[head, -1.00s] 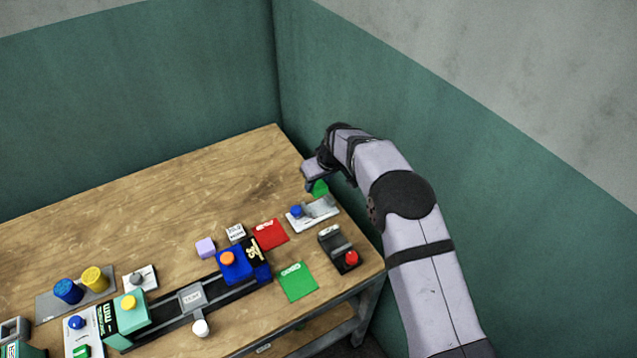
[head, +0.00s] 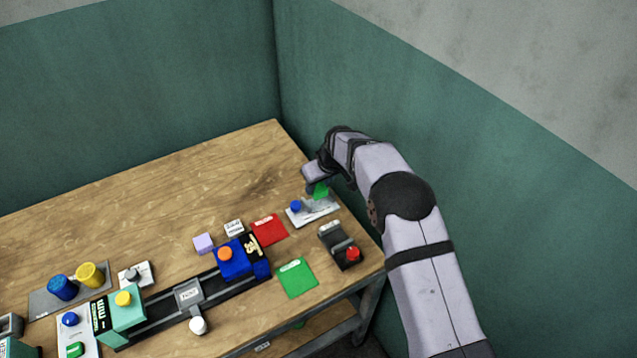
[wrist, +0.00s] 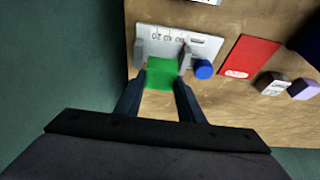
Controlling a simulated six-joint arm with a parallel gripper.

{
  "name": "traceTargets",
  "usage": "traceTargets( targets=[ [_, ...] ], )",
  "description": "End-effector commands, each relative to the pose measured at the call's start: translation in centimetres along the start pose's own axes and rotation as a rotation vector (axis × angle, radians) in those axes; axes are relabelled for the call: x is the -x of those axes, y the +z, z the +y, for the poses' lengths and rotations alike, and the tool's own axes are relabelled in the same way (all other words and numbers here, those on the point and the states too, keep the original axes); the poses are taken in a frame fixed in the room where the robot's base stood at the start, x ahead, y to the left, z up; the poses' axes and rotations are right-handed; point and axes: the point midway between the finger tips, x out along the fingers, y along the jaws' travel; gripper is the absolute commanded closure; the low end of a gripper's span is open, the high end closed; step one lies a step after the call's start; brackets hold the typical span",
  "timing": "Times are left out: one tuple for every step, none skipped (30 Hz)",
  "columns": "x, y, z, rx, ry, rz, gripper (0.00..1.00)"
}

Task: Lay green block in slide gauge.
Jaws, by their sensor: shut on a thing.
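The green block (head: 321,190) is held between the fingers of my gripper (head: 314,187). In the wrist view the green block (wrist: 162,74) sits between the two dark fingertips (wrist: 162,84). The slide gauge (head: 318,213) is a pale grey plate with a blue knob (head: 295,206), near the table's right edge. In the wrist view the gauge (wrist: 178,40) shows printed numbers and upright jaws, with the block over its near side, close to the left jaw. Whether the block touches the gauge I cannot tell.
A red pad (head: 268,230) lies left of the gauge. A dark device with a red button (head: 352,254) stands in front of it. A green pad (head: 297,278), a blue press with an orange button (head: 233,261) and a lilac block (head: 203,243) are further left. The table's back is clear.

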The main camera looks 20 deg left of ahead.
Motion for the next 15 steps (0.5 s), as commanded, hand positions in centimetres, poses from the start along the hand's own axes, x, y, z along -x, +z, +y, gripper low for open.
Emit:
traceTargets(
  targets=[
    [-0.7,0.3,0.0,0.000,0.000,0.000,0.86],
    [-0.9,0.4,0.0,0.000,0.000,0.000,0.86],
    [-1.2,0.5,0.0,0.000,0.000,0.000,0.86],
    [-1.4,0.6,0.0,0.000,0.000,0.000,0.86],
    [-1.5,0.6,0.0,0.000,0.000,0.000,0.86],
    [-1.8,0.7,0.0,0.000,0.000,0.000,0.86],
    [-1.9,0.8,0.0,0.000,0.000,0.000,0.86],
    [-2.0,0.8,0.0,0.000,0.000,0.000,0.86],
    [-2.1,0.9,0.0,0.000,0.000,0.000,0.86],
    [-2.2,0.9,0.0,0.000,0.000,0.000,0.86],
    [-2.3,0.9,0.0,0.000,0.000,0.000,0.86],
    [-2.4,0.9,0.0,0.000,0.000,0.000,0.86],
    [-2.4,1.0,0.0,0.000,0.000,0.001,0.86],
    [-2.4,1.0,0.0,0.000,0.000,0.001,0.86],
    [-2.4,1.0,0.0,0.000,0.000,0.001,0.86]
  ],
)
